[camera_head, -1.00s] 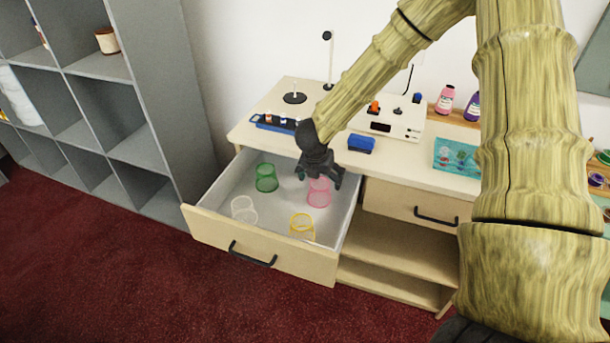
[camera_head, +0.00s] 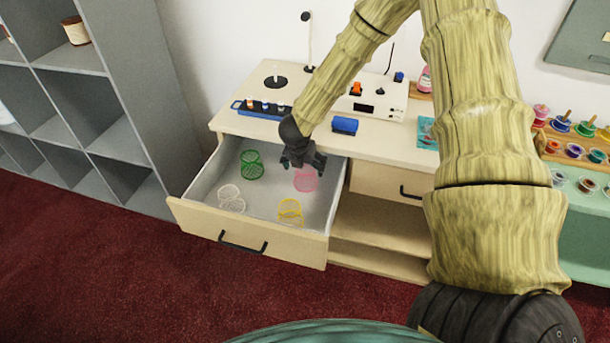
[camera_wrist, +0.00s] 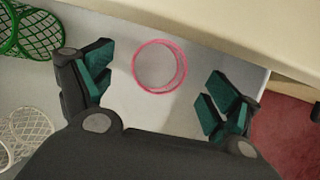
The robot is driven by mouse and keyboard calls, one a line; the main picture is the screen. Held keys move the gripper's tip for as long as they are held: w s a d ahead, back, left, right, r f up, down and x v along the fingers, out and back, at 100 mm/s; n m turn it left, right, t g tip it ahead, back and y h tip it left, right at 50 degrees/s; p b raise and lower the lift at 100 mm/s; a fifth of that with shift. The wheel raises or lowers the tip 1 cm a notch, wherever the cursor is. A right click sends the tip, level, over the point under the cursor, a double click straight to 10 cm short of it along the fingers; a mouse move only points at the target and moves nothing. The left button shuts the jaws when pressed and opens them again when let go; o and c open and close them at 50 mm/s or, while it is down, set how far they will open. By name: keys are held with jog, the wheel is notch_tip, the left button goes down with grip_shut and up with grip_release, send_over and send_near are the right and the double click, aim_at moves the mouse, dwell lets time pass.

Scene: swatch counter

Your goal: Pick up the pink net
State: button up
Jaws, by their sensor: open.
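The pink net (camera_head: 306,181) is a small mesh cylinder in the open drawer, near its back right. In the wrist view the pink net (camera_wrist: 160,66) shows as a ring between and a little beyond my two fingers, with a gap on both sides. My gripper (camera_head: 303,163) is open and empty, pointing down above the pink net and hiding part of it in the head view. In the wrist view its teal-padded fingers (camera_wrist: 158,88) are spread wide on either side.
The drawer (camera_head: 262,238) also holds a green net (camera_head: 251,165), a white net (camera_head: 231,198) and a yellow net (camera_head: 290,211). The counter edge (camera_wrist: 230,30) lies close beyond the pink net.

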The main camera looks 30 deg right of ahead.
aim_at(306, 170)
jog(key=p+x, duration=0.1)
jog(key=x, duration=0.2)
jog(key=shift+w+f, duration=0.2)
jog(key=shift+s+d+f, duration=0.1)
jog(key=shift+d+f, duration=0.05)
jog(key=shift+f, duration=0.1)
jog(key=shift+f, duration=0.1)
jog(key=c, duration=0.8)
